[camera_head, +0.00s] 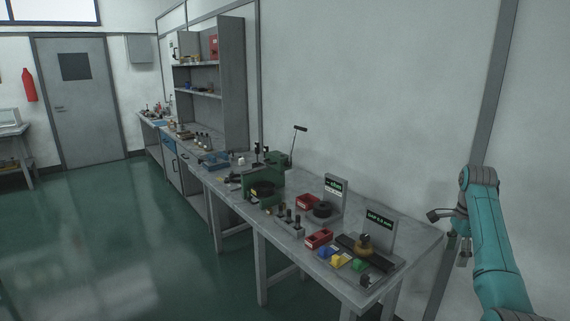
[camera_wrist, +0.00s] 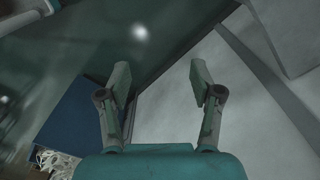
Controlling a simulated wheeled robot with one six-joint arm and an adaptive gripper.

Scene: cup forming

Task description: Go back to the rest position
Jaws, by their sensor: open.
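My gripper (camera_head: 450,238) hangs at the end of my teal arm, at the right of the head view. It is beyond the right end of the workbench (camera_head: 413,248), apart from it and in front of the pale wall. In the wrist view my gripper (camera_wrist: 160,78) is open, its two fingers spread wide with nothing between them. Past the fingers are the green floor (camera_wrist: 165,45) and a pale grey surface.
The bench holds a green press (camera_head: 265,182), red boxes (camera_head: 319,238), small coloured blocks and label stands (camera_head: 379,230). A blue surface (camera_wrist: 85,115) and pale tangled strips (camera_wrist: 52,162) lie lower left in the wrist view. Open floor (camera_head: 120,235) spreads left of the bench.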

